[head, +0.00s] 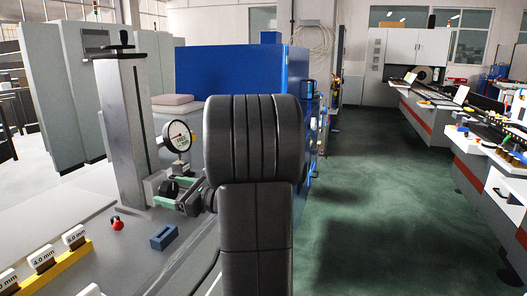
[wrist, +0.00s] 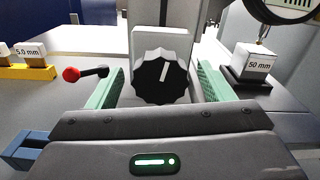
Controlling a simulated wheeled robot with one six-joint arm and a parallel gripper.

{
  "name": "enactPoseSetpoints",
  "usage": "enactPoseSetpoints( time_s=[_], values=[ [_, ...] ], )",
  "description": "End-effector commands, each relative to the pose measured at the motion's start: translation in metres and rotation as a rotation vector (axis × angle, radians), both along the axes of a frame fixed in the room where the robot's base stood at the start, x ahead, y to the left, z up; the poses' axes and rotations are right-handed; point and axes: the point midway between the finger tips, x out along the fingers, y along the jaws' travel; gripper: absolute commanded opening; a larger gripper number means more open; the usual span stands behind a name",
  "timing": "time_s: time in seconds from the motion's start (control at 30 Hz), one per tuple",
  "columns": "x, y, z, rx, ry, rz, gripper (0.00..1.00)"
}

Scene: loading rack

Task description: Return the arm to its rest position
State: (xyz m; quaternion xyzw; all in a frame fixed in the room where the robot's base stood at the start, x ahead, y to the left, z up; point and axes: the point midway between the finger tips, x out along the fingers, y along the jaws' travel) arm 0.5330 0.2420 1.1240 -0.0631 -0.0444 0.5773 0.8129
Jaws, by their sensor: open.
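My gripper (wrist: 163,85) is open, with its green-padded fingers on either side of a black ribbed knob (wrist: 161,77). The knob has a white pointer line and sits on a pale block. I cannot tell whether the pads touch it. In the head view my gripper (head: 178,195) is beside the grey gauge stand (head: 125,125), just below the round dial gauge (head: 176,137). My dark arm hides part of this view.
A lever with a red ball (head: 117,222) and a blue block (head: 164,237) are on the bench near my gripper. A yellow rack (head: 60,268) holds labelled millimetre blocks at front left. A blue cabinet (head: 240,75) stands behind. The green floor to the right is clear.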

Motion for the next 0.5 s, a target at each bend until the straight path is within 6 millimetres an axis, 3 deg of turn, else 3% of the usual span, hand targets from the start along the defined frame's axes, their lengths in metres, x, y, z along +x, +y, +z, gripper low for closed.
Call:
enactPoseSetpoints(
  time_s=[0.23, 0.5],
  values=[
    [0.001, 0.0, 0.004, 0.053, 0.151, 0.0, 0.75],
    [-0.007, -0.023, 0.0, 0.052, 0.148, -0.001, 0.75]
  ],
)
